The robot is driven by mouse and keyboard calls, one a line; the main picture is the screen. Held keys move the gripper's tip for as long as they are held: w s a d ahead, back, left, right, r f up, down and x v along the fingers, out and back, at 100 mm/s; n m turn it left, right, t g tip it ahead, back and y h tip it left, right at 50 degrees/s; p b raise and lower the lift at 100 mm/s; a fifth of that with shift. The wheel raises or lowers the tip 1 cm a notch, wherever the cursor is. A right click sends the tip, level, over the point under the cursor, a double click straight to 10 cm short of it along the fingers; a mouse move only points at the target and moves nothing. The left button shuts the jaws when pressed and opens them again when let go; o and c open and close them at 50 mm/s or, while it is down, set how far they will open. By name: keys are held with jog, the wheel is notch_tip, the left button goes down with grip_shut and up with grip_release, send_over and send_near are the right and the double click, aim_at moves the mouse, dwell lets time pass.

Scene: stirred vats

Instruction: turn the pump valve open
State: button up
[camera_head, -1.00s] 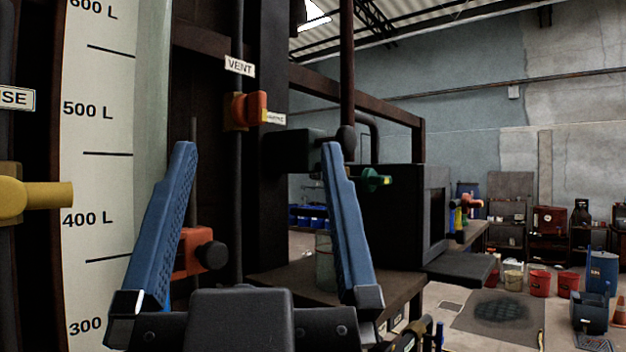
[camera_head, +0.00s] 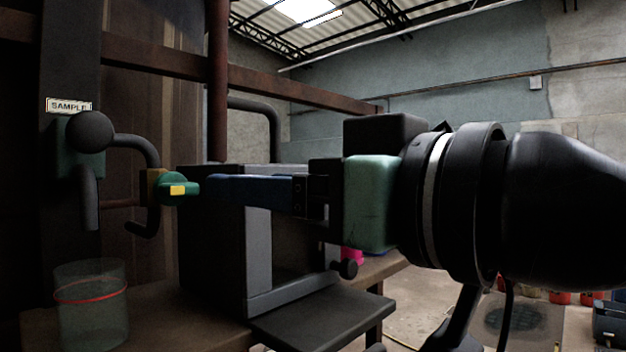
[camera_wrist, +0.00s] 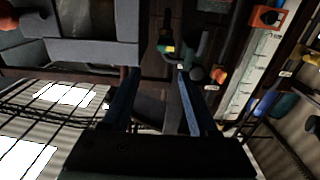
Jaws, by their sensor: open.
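A green valve handle with a yellow mark (camera_head: 178,188) sits on a brown mount on a pipe at left centre in the head view. No label naming it the pump valve is readable. My gripper (camera_head: 208,186) comes in from the right, its blue fingertips very close to the handle; contact cannot be told. In the wrist view my gripper (camera_wrist: 158,72) shows two blue fingers spread apart with nothing between them. The green handle (camera_wrist: 168,46) lies just beyond the tips there. The far finger is hidden in the head view.
A green block with a black knob (camera_head: 90,132) under the SAMPLE label (camera_head: 69,106) stands left of the handle. A glass beaker with a red band (camera_head: 92,300) stands on the bench below. A dark box (camera_head: 215,245) sits below my fingers.

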jog(key=p, duration=0.2)
send_near(184, 183)
jog(key=a, duration=0.2)
jog(key=p+x, duration=0.1)
jog(key=x, duration=0.1)
jog(key=p+x, duration=0.1)
jog(key=x, duration=0.2)
jog(key=w+p+x, duration=0.1)
jog(key=x, duration=0.2)
jog(key=shift+d+r, duration=0.15)
jog(key=shift+d, duration=0.2)
jog(key=shift+w+a+p, duration=0.45)
jog(key=shift+a, duration=0.1)
jog(key=shift+c, duration=0.3)
grip_shut()
